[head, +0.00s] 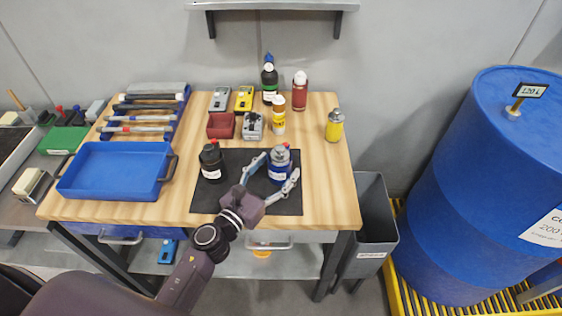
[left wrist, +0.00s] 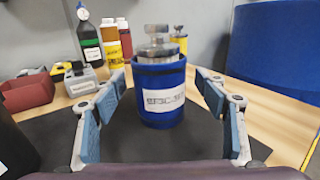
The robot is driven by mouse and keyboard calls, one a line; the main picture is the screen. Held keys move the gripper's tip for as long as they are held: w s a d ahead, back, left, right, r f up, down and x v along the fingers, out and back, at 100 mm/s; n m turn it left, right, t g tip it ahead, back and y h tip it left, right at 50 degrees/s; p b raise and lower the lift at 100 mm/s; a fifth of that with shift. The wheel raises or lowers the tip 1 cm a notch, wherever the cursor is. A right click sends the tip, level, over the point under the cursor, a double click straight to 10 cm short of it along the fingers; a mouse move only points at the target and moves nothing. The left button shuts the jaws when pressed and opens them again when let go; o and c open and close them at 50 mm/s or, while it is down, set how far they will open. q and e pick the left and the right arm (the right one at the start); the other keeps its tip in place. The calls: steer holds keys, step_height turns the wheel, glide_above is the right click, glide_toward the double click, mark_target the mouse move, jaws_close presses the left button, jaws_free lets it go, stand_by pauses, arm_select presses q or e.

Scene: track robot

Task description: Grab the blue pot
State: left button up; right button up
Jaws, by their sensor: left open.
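The blue pot (head: 279,171) has a grey metal top and a white label. It stands upright on the black mat (head: 233,198) on the wooden table. In the left wrist view the blue pot (left wrist: 161,92) is centred ahead of the fingers. My left gripper (head: 275,171) is open, with one finger on each side of the pot; it also shows in the left wrist view (left wrist: 160,112). I see gaps between the fingers and the pot, which is not gripped. My right gripper is not in view.
A black pot (head: 212,166) stands left of the gripper on the mat. A blue tray (head: 118,171) lies further left. Behind are a red bin (head: 221,126), bottles and a yellow can (head: 334,126). The table is clear to the right of the mat.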

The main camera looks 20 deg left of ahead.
arm_select(q)
steer(key=shift+x, duration=1.15)
steer(key=c, duration=1.3)
steer(key=shift+c, duration=0.2)
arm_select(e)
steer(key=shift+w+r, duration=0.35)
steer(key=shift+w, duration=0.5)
arm_select(q)
steer(key=shift+r, duration=0.15)
